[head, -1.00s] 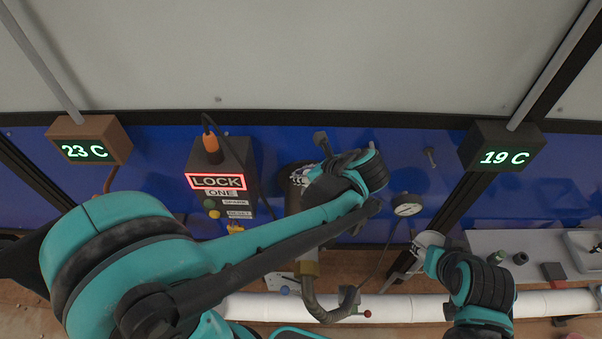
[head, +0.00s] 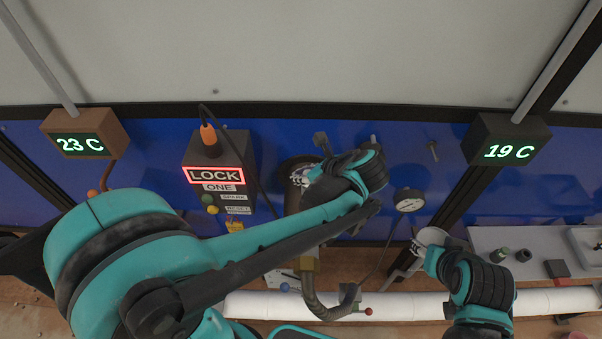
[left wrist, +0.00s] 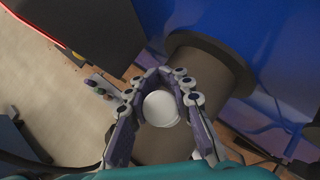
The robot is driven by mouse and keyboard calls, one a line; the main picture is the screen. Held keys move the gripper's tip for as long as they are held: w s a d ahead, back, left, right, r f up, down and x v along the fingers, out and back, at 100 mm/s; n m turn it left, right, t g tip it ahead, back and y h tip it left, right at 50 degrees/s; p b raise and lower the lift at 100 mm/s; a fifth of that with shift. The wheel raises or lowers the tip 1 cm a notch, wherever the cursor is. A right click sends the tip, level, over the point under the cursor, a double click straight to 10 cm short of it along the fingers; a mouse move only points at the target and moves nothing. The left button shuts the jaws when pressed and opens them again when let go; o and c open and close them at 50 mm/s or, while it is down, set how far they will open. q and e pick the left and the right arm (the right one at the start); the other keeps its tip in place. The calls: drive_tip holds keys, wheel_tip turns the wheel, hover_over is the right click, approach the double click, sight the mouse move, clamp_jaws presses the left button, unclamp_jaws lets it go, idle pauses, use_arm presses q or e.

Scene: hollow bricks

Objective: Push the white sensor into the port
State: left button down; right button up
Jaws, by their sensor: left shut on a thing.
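The white sensor (left wrist: 161,107) shows as a round white end between the fingers of my left gripper (left wrist: 160,90) in the left wrist view. The fingers are shut on it. Behind it is a dark grey-brown cylinder with a wide flange (left wrist: 222,62), part of the pipe; the port's opening is hidden, and I cannot tell how far the sensor sits in it. In the head view my left gripper (head: 302,178) is beside the upper pipe end (head: 292,200), and my forearm hides the sensor. My right gripper (head: 428,240) is lower right, its fingers unclear.
A box with a lit LOCK sign (head: 215,175) and buttons stands left of the pipe. A round gauge (head: 408,200) is to the right. A white pipe (head: 400,306) runs across below. Two temperature displays, 23 C (head: 82,145) and 19 C (head: 508,151), flank the blue panel.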

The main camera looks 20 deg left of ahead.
use_arm(q)
drive_tip(key=shift+f, duration=0.35)
drive_tip(key=c, duration=1.3)
unclamp_jaws()
drive_tip(key=shift+o, duration=0.2)
drive_tip(key=v, duration=1.2)
